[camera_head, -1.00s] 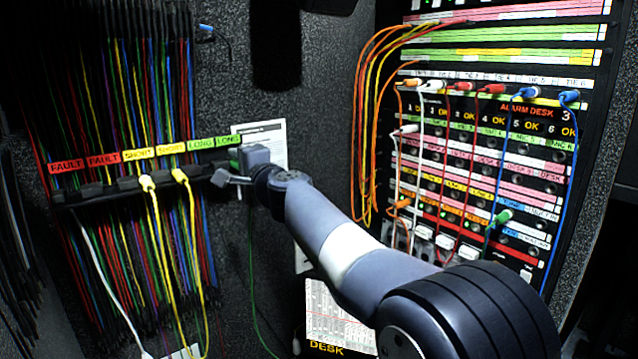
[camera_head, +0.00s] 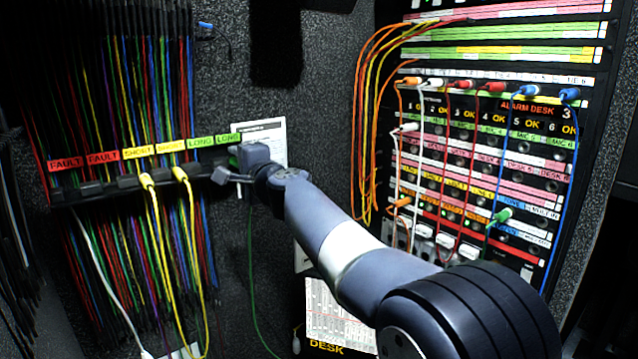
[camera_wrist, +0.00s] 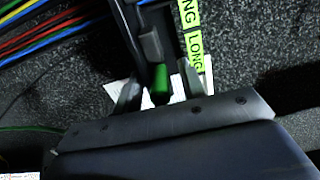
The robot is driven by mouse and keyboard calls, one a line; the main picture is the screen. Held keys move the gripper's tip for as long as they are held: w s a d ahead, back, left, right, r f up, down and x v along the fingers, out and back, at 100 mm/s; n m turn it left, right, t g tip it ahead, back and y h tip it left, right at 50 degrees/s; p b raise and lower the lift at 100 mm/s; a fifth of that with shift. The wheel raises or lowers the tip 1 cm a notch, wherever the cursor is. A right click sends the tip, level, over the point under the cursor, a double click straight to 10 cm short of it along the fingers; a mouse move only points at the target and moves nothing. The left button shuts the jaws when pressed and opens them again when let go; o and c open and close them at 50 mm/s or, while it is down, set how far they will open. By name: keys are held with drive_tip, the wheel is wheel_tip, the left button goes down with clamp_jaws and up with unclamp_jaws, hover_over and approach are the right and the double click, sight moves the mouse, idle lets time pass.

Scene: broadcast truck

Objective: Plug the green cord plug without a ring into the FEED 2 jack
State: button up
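A green plug (camera_wrist: 160,85) hangs at the LONG end of the cord rail, seen in the wrist view. My gripper (camera_wrist: 160,86) has one finger on each side of it, with gaps showing, so it looks open around the plug. In the head view my gripper (camera_head: 228,168) is at the right end of the rail and mostly hides this plug. A green cord (camera_head: 252,260) hangs below. Another green plug (camera_head: 503,216) sits in the lower right of the jack panel (camera_head: 480,190). I cannot read which jack is FEED 2, nor tell whether the held-around plug has a ring.
The cord rail (camera_head: 100,188) carries FAULT, SHORT and LONG labels, with two yellow-corded plugs (camera_head: 147,182) under SHORT. Several plugged cords hang across the jack panel at right, and orange and yellow cords (camera_head: 362,120) loop along its left side. A paper sheet (camera_head: 268,133) is behind my gripper.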

drive_tip(key=shift+c, duration=0.3)
drive_tip(key=shift+r, duration=0.2)
clamp_jaws()
drive_tip(key=shift+c, duration=1)
unclamp_jaws()
drive_tip(key=o, duration=1)
drive_tip(key=shift+f, duration=0.15)
drive_tip(key=b+v, duration=0.4)
drive_tip(key=v, duration=0.6)
drive_tip(key=shift+s+d, duration=0.25)
drive_tip(key=shift+s, duration=0.05)
